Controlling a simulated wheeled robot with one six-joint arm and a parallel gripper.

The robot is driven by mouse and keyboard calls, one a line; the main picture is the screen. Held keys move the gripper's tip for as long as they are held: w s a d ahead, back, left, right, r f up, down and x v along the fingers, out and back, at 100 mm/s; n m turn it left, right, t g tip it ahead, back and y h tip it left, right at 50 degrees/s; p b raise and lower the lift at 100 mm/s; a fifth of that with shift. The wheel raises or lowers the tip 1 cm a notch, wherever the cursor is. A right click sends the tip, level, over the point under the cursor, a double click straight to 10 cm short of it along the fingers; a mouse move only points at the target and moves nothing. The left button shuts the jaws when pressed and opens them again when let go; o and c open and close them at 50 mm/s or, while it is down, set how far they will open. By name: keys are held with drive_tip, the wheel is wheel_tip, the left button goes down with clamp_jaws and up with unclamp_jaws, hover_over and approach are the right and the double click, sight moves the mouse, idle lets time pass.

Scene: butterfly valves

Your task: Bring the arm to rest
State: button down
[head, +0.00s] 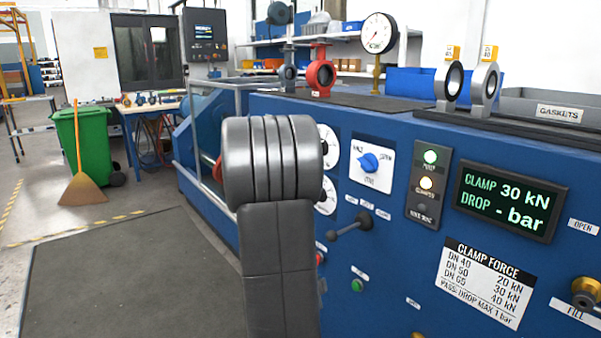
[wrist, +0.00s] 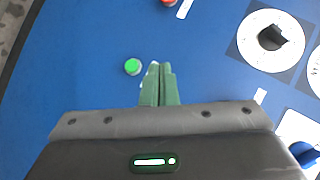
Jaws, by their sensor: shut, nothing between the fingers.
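My gripper (wrist: 160,68) shows in the wrist view with its two green fingers side by side and closed, nothing between them. It points toward the blue panel of the test bench (wrist: 90,40). A green button (wrist: 132,67) appears just left of the fingertips; I cannot tell the gap to the panel. In the head view my grey arm rises in the middle, in front of the bench (head: 400,250), and hides part of its front. My gripper cannot be made out there.
The panel carries a blue-knobbed selector (head: 369,162), a black lever (head: 350,228), a green button (head: 357,285) and a display (head: 505,201). A red valve (head: 320,76) and a gauge (head: 379,34) stand on top. A green bin (head: 82,145) and broom (head: 82,188) stand left; the dark floor mat (head: 120,270) is clear.

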drive_tip(key=s+r+n+g+y, duration=0.1)
drive_tip(key=s+r+n+y, duration=0.1)
drive_tip(key=s+n, duration=0.5)
drive_tip(key=shift+r+y, duration=0.3)
drive_tip(key=shift+y, duration=0.5)
drive_tip(key=shift+s+d+n, duration=0.1)
drive_tip(key=shift+s+n, duration=0.1)
drive_tip(key=shift+n, duration=0.2)
